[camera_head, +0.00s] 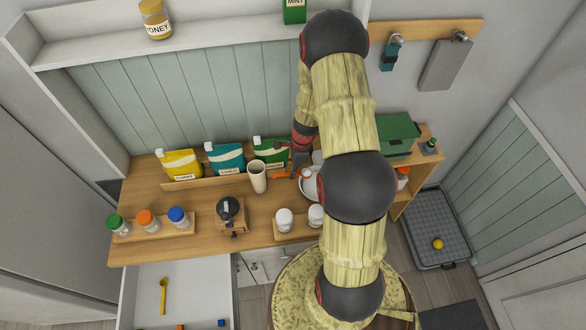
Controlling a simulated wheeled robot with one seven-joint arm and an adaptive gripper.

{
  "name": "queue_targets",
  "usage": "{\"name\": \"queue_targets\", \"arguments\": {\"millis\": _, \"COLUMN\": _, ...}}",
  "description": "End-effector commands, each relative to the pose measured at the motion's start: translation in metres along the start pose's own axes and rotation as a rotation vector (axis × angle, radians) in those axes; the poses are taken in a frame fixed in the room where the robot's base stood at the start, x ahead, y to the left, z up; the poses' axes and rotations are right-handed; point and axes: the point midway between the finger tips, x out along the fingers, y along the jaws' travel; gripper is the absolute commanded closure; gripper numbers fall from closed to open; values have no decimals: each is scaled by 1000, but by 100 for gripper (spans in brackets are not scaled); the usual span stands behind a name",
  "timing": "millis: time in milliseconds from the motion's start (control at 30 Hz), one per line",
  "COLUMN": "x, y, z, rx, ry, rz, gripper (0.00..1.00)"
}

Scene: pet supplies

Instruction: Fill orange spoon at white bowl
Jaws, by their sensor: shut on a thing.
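The orange spoon (283,175) shows as a small orange strip at the left rim of the white bowl. The white bowl (307,191) stands on the wooden counter, and my arm hides its right part. My gripper (297,165) is over the bowl's left edge, shut on the orange spoon. The spoon's scoop end and the bowl's contents are too small or hidden to tell.
A beige cup (258,177) stands close left of the bowl. Bags, including a teal one (225,158), line the back. White jars (284,220) stand in front. A grinder (230,210) and lidded jars (147,220) are at left. An open drawer (190,285) holds a yellow spoon.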

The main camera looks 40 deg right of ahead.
Motion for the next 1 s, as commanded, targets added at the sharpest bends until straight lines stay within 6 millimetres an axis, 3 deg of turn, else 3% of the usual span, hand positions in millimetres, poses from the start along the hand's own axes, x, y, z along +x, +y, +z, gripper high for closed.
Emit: {"name": "queue_targets", "arguments": {"millis": 1000, "x": -4, "y": 0, "z": 8, "rx": -4, "ry": 103, "rz": 3, "gripper": 100}}
